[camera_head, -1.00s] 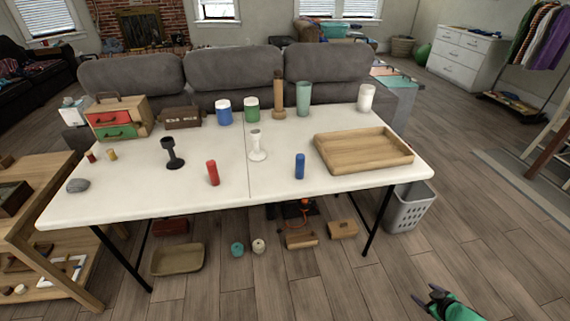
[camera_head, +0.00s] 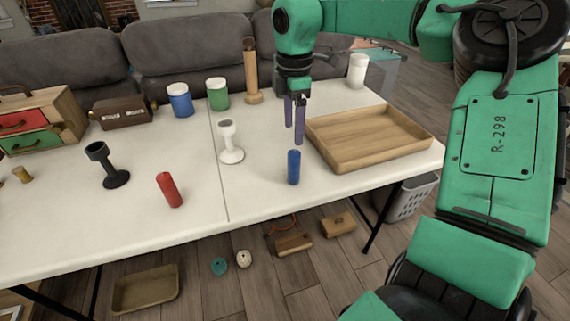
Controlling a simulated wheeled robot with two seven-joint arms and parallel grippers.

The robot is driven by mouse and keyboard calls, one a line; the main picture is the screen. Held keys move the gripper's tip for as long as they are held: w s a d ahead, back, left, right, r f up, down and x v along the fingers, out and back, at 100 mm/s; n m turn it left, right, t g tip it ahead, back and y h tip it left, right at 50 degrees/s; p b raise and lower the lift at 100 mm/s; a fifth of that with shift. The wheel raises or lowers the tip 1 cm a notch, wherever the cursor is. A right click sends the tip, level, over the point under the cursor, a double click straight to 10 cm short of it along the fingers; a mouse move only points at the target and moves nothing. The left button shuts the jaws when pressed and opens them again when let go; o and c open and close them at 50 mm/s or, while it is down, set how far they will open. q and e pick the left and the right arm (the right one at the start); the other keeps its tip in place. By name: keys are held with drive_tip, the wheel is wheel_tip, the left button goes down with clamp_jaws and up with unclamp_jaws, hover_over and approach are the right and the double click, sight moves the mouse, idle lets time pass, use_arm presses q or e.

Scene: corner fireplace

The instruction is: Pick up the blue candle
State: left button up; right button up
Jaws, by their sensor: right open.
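The blue candle (camera_head: 293,167) stands upright on the white table (camera_head: 250,200), near its front edge and left of the wooden tray. My right gripper (camera_head: 294,135) hangs over the table with its fingers pointing down. It is open and empty, with the fingertips just above and behind the candle in the picture. I cannot tell the exact distance between them. My left gripper does not show.
The wooden tray (camera_head: 428,147) lies right of the candle. A red candle (camera_head: 169,190), a white holder (camera_head: 230,148) and a black holder (camera_head: 108,170) stand to the left. Blue (camera_head: 180,100) and green (camera_head: 217,94) jars and a wooden candlestick (camera_head: 251,75) stand behind.

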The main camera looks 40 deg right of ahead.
sight(294, 163)
drive_tip(key=f, duration=1.1)
drive_tip(key=shift+s+d+f+p, duration=0.15)
drive_tip(key=shift+s+f+p, duration=0.05)
drive_tip(key=shift+p, duration=0.1)
drive_tip(key=shift+w+f, duration=0.1)
drive_tip(key=shift+f, duration=0.2)
drive_tip(key=shift+r, duration=0.1)
clamp_jaws()
